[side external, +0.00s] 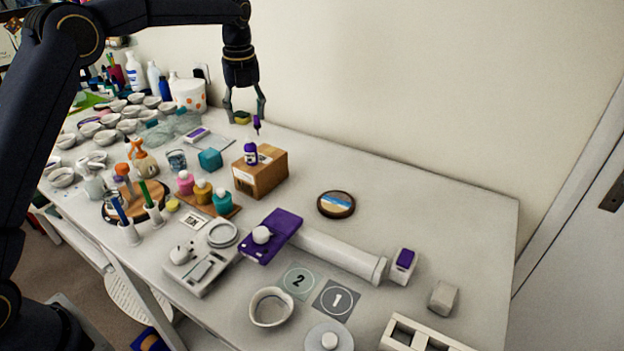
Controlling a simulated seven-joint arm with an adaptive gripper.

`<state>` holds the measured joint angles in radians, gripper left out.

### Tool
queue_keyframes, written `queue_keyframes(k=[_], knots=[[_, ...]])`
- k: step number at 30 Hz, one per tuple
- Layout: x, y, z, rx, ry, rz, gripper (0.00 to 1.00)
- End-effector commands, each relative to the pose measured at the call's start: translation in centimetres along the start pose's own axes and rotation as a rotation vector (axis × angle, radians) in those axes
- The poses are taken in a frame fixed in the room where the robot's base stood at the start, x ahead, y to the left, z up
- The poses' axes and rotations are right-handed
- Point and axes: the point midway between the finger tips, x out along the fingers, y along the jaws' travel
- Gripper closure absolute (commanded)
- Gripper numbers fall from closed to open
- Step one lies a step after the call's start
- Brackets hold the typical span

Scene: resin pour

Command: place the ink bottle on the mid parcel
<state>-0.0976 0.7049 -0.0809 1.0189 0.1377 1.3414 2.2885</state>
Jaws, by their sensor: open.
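A small purple bottle with a white label, which looks like the ink bottle (251,155), stands upright on top of the brown cardboard parcel (268,178), near its left edge. My gripper (245,115) is open, pointing down, above and behind the parcel in the picture, apart from the bottle. A small purple piece (256,124) shows at its right fingertip; I cannot tell whether it touches. Only this one parcel is clearly visible.
A teal cube (210,159) sits left of the parcel. A round coaster (336,204) lies to the right. Several bowls crowd the far left. The table's right back is clear.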

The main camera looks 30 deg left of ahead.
Motion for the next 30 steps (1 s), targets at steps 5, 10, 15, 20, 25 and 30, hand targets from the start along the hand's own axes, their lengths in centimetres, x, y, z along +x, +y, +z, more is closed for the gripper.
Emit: queue_keyframes(k=[5,10,15,20,25,30], knots=[[-2.6,0.7,-0.9,-0.093,-0.014,-0.017,0.43],[-8.2,4.4,-5.3,-0.511,-0.045,-0.094,0.43],[-12.0,10.7,-12.1,-1.097,-0.019,-0.225,0.43],[-11.8,16.8,-18.6,-1.634,0.085,-0.342,0.43],[-9.2,21.2,-23.2,-2.050,0.226,-0.412,0.43],[-7.5,22.8,-25.1,-2.235,0.307,-0.432,0.43]])
